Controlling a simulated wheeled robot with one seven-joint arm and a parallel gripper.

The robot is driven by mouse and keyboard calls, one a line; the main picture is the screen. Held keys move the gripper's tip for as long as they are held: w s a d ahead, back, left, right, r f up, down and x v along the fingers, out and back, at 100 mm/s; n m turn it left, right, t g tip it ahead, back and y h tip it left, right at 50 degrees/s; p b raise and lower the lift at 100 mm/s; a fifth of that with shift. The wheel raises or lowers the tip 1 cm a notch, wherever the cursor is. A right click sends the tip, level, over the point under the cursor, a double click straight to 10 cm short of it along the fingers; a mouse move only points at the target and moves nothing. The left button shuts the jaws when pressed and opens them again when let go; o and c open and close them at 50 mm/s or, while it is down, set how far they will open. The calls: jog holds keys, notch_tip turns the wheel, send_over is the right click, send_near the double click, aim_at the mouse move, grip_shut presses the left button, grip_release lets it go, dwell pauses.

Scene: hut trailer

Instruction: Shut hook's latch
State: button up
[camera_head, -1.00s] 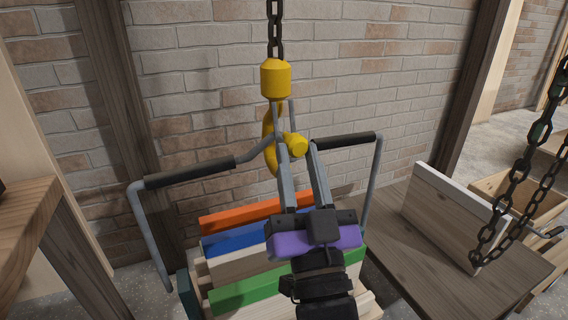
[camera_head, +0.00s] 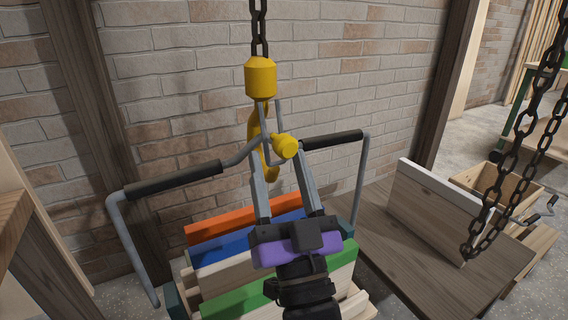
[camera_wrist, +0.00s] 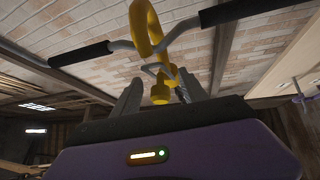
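A yellow hook (camera_head: 254,128) hangs from a chain. The grey handle bar (camera_head: 232,158) with black grips passes through the hook. Whether a finger touches the knob is unclear.
The handle belongs to a load of coloured and plain boards (camera_head: 225,265) below. A brick wall (camera_head: 200,80) is close behind. Another chain (camera_head: 505,190) hangs at the right, over a wooden bench (camera_head: 400,258) with an upright board (camera_head: 435,210). A wooden shelf (camera_head: 12,225) is at the left.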

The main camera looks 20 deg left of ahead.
jog(key=shift+d+r, duration=0.1)
jog(key=shift+d, duration=0.1)
jog(key=v, duration=0.7)
jog(key=shift+s+f, duration=0.2)
jog(key=shift+f, duration=0.1)
jog(key=shift+d, duration=0.1)
